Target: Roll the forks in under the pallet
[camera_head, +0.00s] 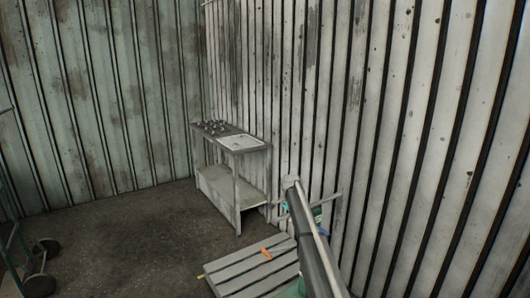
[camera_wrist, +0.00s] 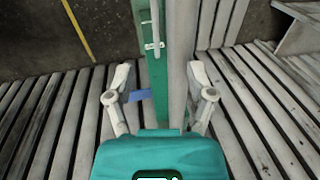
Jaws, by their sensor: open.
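The grey slatted pallet (camera_head: 255,272) lies on the floor at the bottom of the head view, partly hidden by my arm. A small orange piece sits on its slats. In the wrist view my gripper (camera_wrist: 158,66) is open, its two pale fingers spread apart. A green upright post (camera_wrist: 158,85) stands in line with the gap between the fingers, beside a grey one. I cannot tell whether the fingers are around it or short of it. A blue piece (camera_wrist: 140,95) is near the left finger. The forks cannot be made out in either view.
A metal workbench (camera_head: 232,190) with small dark items stands against the corrugated walls. A wheeled frame (camera_head: 40,270) is at the left edge. The dark floor (camera_head: 130,240) between it and the pallet is clear. A yellow strip (camera_wrist: 78,30) shows in the wrist view.

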